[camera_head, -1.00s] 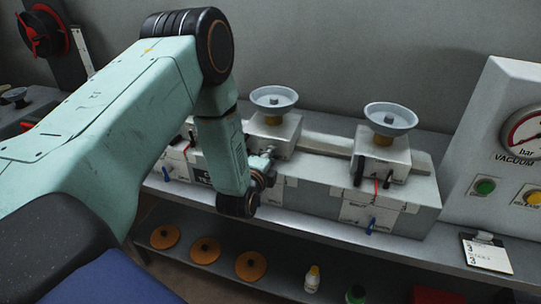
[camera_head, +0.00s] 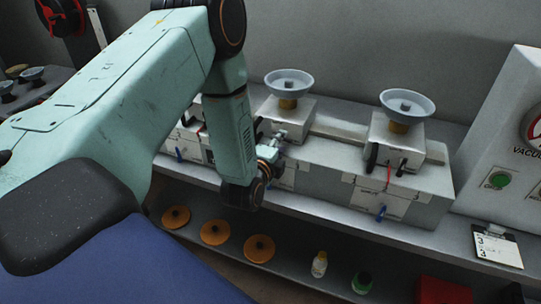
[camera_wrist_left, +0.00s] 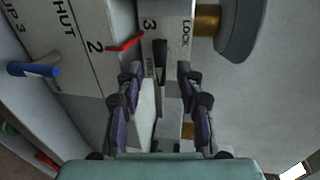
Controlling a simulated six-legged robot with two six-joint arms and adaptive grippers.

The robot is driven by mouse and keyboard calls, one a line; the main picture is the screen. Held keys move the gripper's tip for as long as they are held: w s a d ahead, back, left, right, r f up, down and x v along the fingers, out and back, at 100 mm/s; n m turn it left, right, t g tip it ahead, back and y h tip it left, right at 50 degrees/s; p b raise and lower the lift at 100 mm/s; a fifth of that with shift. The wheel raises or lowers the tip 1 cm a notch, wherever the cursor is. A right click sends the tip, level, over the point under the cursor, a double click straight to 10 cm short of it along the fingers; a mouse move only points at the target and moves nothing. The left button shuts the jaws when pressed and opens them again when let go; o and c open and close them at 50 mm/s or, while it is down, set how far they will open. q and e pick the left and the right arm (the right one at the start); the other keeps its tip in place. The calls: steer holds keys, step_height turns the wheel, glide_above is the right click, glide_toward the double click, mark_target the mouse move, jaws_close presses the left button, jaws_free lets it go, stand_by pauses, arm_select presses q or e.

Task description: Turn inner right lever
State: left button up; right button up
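The fixture is a long grey metal bench unit (camera_head: 320,172) with two raised blocks, each topped by a grey dish on a brass stem. The right block (camera_head: 398,138) carries black levers (camera_head: 371,157), a red lever (camera_head: 389,178) and a blue lever (camera_head: 381,213). My left gripper (camera_head: 280,140) is at the front of the left block (camera_head: 289,112), partly hidden by its wrist. In the left wrist view, its fingers (camera_wrist_left: 158,72) are open. A black lever (camera_wrist_left: 160,60) shows between and just beyond the fingertips; contact is unclear. A red lever (camera_wrist_left: 126,43) and a blue lever (camera_wrist_left: 33,69) are left of it.
A vacuum gauge panel (camera_head: 500,150) stands at the right, with a clipboard (camera_head: 497,244) before it. The shelf below holds orange discs (camera_head: 214,232) and small bottles (camera_head: 319,264). My left arm covers much of the left side.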

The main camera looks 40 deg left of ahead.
arm_select(q)
steer(key=v, duration=0.9)
steer(key=shift+w, duration=0.15)
steer(key=s+d+f+n+g+h+b, duration=0.1)
steer(key=s+d+f+n+g+b, duration=0.2)
steer(key=s+f, duration=0.6)
steer(key=s+d+f+n+g+h+b, duration=0.1)
steer(key=s+d+f+n+g+b, duration=0.2)
steer(key=s+f+n+g+b, duration=0.4)
steer(key=s+d+f+n+g+h+b, duration=0.1)
steer(key=s+d+f+n+g+b, duration=0.2)
steer(key=s+f, duration=1)
step_height(320, 180, down, 7)
steer(key=n+g+b, duration=0.2)
steer(key=b, duration=0.2)
steer(key=shift+d+n+h, duration=0.3)
steer(key=shift+n+h, duration=0.1)
steer(key=shift+s, duration=0.15)
